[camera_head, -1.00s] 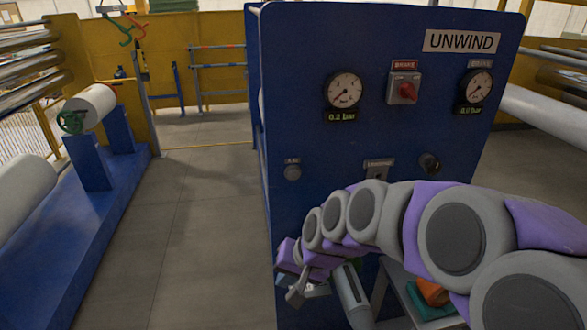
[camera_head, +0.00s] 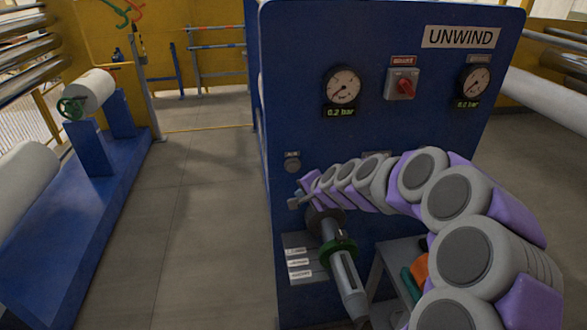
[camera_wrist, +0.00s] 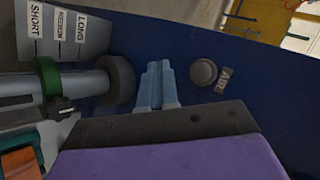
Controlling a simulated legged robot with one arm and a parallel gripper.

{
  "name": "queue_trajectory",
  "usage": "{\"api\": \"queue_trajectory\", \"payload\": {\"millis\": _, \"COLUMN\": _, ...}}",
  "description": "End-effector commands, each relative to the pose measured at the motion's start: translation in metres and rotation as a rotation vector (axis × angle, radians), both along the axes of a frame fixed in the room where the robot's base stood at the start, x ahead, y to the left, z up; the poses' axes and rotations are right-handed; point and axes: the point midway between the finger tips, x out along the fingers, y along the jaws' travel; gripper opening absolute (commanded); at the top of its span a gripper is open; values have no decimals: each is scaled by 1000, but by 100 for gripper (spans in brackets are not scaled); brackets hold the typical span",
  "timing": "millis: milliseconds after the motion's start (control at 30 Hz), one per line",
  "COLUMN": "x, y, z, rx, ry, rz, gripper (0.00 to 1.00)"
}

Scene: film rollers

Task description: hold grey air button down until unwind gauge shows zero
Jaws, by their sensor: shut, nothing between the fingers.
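The grey air button (camera_head: 292,165) is at the left edge of the blue UNWIND panel (camera_head: 380,25). In the wrist view the round button (camera_wrist: 204,72) has an AIR label beside it. My gripper (camera_head: 297,203) is shut and empty, just below the button in the head view. In the wrist view its closed fingertips (camera_wrist: 157,75) are left of the button, apart from it. The left gauge (camera_head: 343,86) has a display reading 0.2 bar.
A red brake switch (camera_head: 404,86) sits between the gauges. A shaft with a green ring (camera_head: 338,248) sticks out below my gripper, close to it. Floor (camera_head: 210,190) left of the panel is clear.

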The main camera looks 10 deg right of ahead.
Motion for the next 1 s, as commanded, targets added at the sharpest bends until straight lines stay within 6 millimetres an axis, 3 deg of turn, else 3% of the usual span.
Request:
{"api": "queue_trajectory", "payload": {"millis": 267, "x": 6, "y": 1, "z": -1, "rx": -1, "ry": 2, "rz": 2, "gripper": 0}}
{"api": "queue_trajectory", "payload": {"millis": 700, "x": 61, "y": 1, "z": 0, "rx": -1, "ry": 1, "rz": 2, "gripper": 0}}
{"api": "queue_trajectory", "payload": {"millis": 1000, "x": 84, "y": 1, "z": -1, "rx": -1, "ry": 2, "rz": 2, "gripper": 0}}
